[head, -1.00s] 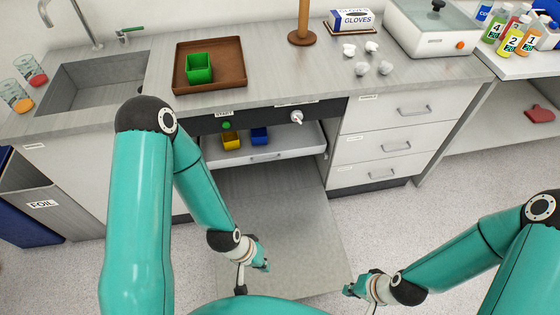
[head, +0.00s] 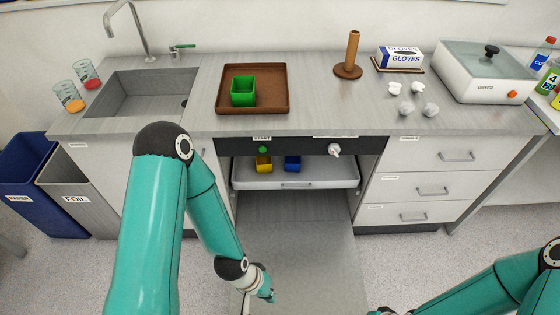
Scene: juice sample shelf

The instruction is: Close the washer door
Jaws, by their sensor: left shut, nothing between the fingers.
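The washer door (head: 300,250) is a flat grey panel, folded down and open in front of the washer under the counter. The washer's dark control strip (head: 300,147) has a green START button (head: 262,151) and a white knob (head: 334,149). A pale rack (head: 320,176) in the opening carries a yellow cup (head: 263,164) and a blue cup (head: 292,163). My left gripper (head: 270,297) is shut and empty, over the door's left part in the picture. My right gripper (head: 385,312) barely shows at the bottom edge; its fingers are cut off.
Drawers (head: 431,190) stand right of the washer; a FOIL bin (head: 72,185) and blue PAPER bin (head: 28,190) stand left. Floor right of the door looks clear.

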